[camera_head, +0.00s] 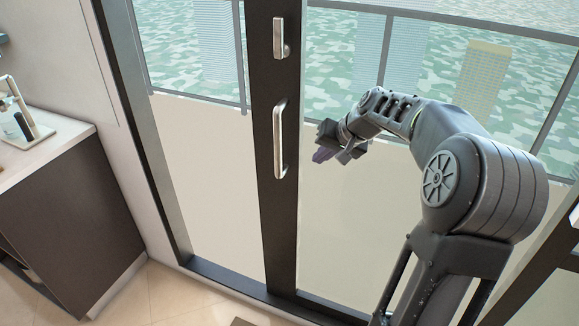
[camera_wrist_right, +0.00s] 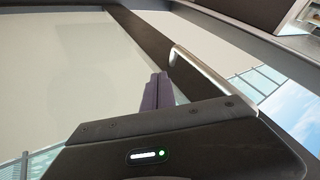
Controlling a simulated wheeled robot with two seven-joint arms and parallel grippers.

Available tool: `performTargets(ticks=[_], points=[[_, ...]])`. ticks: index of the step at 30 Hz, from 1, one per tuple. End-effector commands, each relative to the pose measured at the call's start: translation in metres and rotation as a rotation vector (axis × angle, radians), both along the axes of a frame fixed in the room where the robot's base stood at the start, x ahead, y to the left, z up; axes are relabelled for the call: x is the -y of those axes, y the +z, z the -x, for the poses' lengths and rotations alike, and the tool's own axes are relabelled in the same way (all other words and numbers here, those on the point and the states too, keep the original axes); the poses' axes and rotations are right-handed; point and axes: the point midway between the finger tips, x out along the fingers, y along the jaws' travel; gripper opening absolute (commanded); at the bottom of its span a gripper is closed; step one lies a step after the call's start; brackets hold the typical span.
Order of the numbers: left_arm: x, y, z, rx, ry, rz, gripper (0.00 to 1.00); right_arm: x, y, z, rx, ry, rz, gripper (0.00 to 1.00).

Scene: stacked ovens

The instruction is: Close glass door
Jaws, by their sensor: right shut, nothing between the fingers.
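The glass door has a dark upright frame (camera_head: 272,220) with a long silver handle (camera_head: 280,138) and a smaller latch (camera_head: 280,37) above it. The door's upright stands apart from the dark left jamb (camera_head: 158,170), with a wide gap between them. My right gripper (camera_head: 322,155) is just right of the handle, over the glass side, with purple fingertips. In the right wrist view its fingers (camera_wrist_right: 156,90) are together and empty, beside the handle (camera_wrist_right: 203,70). I cannot tell whether they touch the door. My left gripper is not in view.
A dark cabinet with a white counter (camera_head: 45,150) stands at the left, with a small stand (camera_head: 22,118) on it. A grey railing (camera_head: 200,98) shows beyond the door. Tiled floor (camera_head: 165,300) lies in front of the floor track.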

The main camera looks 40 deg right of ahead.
Motion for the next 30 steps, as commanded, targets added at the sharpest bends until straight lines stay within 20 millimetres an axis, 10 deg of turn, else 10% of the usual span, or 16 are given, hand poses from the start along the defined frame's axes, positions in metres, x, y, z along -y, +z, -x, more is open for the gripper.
performTargets(ticks=[22,30], points=[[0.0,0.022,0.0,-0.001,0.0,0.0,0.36,-0.002,-0.082,-0.063,-0.001,0.003,-0.004,0.0],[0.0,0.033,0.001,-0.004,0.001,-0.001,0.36,-0.023,-0.079,-0.089,0.0,0.002,-0.002,0.0]])
